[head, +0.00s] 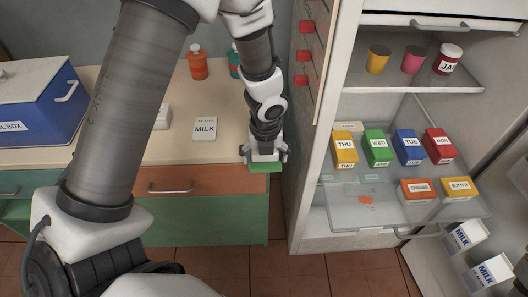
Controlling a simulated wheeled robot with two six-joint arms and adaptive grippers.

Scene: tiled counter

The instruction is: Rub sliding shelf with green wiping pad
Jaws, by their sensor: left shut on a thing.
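The sliding shelf (339,211) is a clear glass shelf pulled out of the white fridge at the right. An orange smudge (366,199) lies on its bare front left part. Boxes marked THU (344,150), WED (378,148), TUE (409,147) and MON (438,146) stand at its back. CHEESE (416,190) and BUTTER (457,188) boxes sit at its front right. My left gripper (264,158) is shut on the green wiping pad (265,168), near the counter's right end, left of the shelf and apart from it.
An upper fridge shelf (410,80) holds yellow, pink and JAM containers. The fridge's left wall (322,120) stands between gripper and shelf. Milk cartons (490,272) stand at the lower right. The counter holds a MILK box (205,128), a blue box (40,100) and bottles.

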